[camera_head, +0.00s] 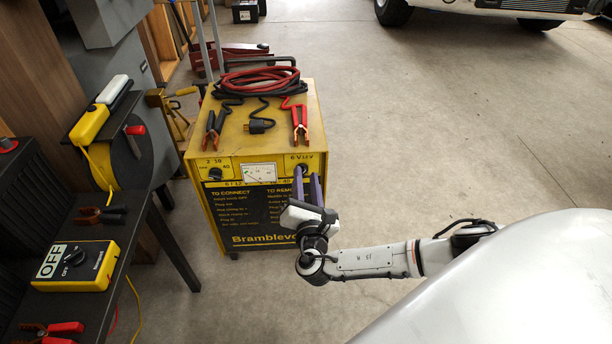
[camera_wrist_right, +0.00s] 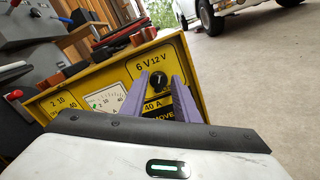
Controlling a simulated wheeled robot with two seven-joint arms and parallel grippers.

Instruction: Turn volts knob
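The yellow charger (camera_head: 264,125) stands on the floor with its labelled front panel facing me. The volts knob (camera_wrist_right: 158,79) is a small black dial under the "6 V / 12 V" marking at the panel's right end. In the head view the knob (camera_head: 303,168) is partly covered by my right gripper. My right gripper (camera_wrist_right: 160,76) has two purple fingers, apart, with the knob showing between their tips. The head view shows the right gripper (camera_head: 308,174) in front of the panel. I cannot tell whether the fingers touch the knob. My left gripper is not in view.
Red and black cables with clamps (camera_head: 300,115) lie on the charger's top. A meter (camera_head: 259,172) and another knob (camera_head: 215,173) sit left on the panel. A dark bench (camera_head: 95,310) with an "OFF" switch box (camera_head: 75,265) stands left. Floor to the right is clear.

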